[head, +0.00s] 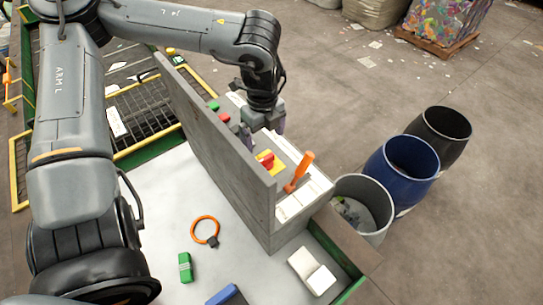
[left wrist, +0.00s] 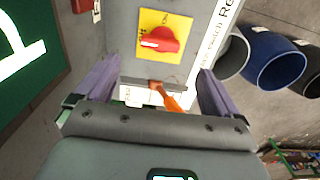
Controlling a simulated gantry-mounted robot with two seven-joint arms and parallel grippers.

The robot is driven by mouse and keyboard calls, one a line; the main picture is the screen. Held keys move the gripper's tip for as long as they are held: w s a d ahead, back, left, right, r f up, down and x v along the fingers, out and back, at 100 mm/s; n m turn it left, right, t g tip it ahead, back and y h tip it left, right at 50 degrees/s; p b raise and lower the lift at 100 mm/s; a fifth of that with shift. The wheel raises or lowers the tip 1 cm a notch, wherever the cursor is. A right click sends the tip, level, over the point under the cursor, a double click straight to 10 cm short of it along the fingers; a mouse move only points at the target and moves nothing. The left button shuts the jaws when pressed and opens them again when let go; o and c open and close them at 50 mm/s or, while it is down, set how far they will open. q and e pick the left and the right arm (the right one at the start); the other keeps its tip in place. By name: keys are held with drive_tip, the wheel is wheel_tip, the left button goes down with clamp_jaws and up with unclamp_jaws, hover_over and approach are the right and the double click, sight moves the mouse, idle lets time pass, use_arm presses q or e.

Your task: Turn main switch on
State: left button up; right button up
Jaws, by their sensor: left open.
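The main switch is a red rotary knob (head: 267,160) on a yellow plate, on the panel box behind the grey upright board. In the left wrist view the red knob (left wrist: 163,40) lies roughly crosswise on its yellow plate (left wrist: 150,19); the small marks on the plate are too small to read. My left gripper (head: 264,135) is open and empty above the panel, close to the switch. In the left wrist view its two purple fingers (left wrist: 158,70) stand apart, with the knob beyond their tips and not touched. My right gripper is not in view.
The grey board (head: 215,125) rises beside the gripper. Green (head: 213,106) and red (head: 223,117) buttons sit behind. A blue barrel (head: 400,170) and others stand at right.

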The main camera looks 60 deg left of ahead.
sight(265, 158)
use_arm(q)
wheel_tip(265, 158, down, 8)
drive_tip(key=shift+f, duration=0.25)
drive_tip(key=shift+c, duration=0.3)
drive_tip(key=c, duration=1)
